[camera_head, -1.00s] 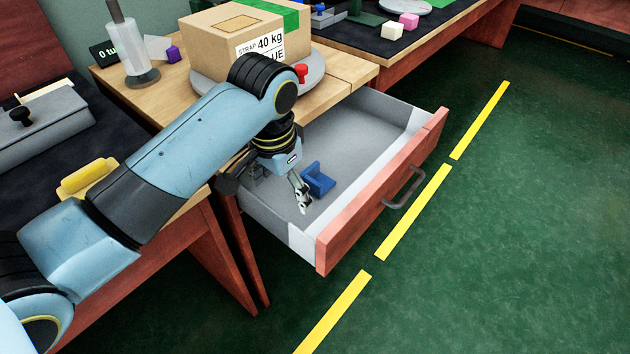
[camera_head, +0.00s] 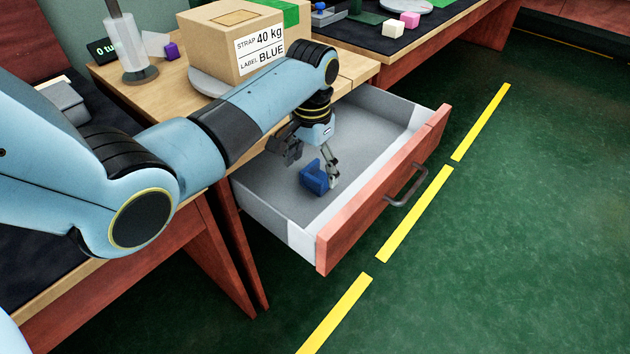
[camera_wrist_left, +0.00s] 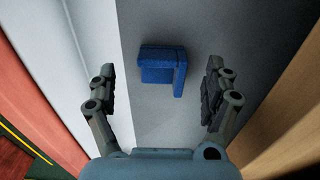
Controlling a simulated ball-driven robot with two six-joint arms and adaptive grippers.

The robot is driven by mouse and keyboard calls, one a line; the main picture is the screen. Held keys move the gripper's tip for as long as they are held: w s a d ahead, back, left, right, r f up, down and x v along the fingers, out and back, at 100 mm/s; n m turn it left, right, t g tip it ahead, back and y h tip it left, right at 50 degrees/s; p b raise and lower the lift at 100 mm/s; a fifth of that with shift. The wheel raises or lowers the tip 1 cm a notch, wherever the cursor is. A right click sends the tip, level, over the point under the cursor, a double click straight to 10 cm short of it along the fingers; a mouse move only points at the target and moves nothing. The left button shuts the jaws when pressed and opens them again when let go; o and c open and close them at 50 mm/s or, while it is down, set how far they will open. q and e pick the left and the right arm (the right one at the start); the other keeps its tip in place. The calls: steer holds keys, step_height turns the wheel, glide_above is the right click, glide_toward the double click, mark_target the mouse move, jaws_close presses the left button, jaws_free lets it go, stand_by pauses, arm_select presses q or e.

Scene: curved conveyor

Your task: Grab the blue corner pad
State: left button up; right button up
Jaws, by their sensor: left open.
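The blue corner pad (camera_head: 314,178) lies on the floor of the open drawer (camera_head: 262,213). In the left wrist view the pad (camera_wrist_left: 162,68) shows as an L-shaped blue block between the two fingers and a little beyond their tips. My left gripper (camera_head: 314,158) is inside the drawer, pointing down close above the pad. Its fingers (camera_wrist_left: 158,85) are spread wide and hold nothing. I cannot tell the exact gap between fingertips and pad. My right gripper is in neither view.
The drawer's red front (camera_head: 385,190) with its handle and its grey walls surround the pad. A cardboard box (camera_head: 245,40) sits on a round grey plate on the wooden table above. The rest of the drawer floor is clear.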

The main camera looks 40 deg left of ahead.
mark_target(312, 176)
arm_select(q)
step_height(312, 176, down, 4)
steer(key=shift+w+a+f+b, duration=0.1)
steer(key=shift+w+f+b, duration=0.1)
steer(key=shift+b, duration=0.5)
steer(key=shift+r, duration=0.1)
steer(key=c, duration=0.9)
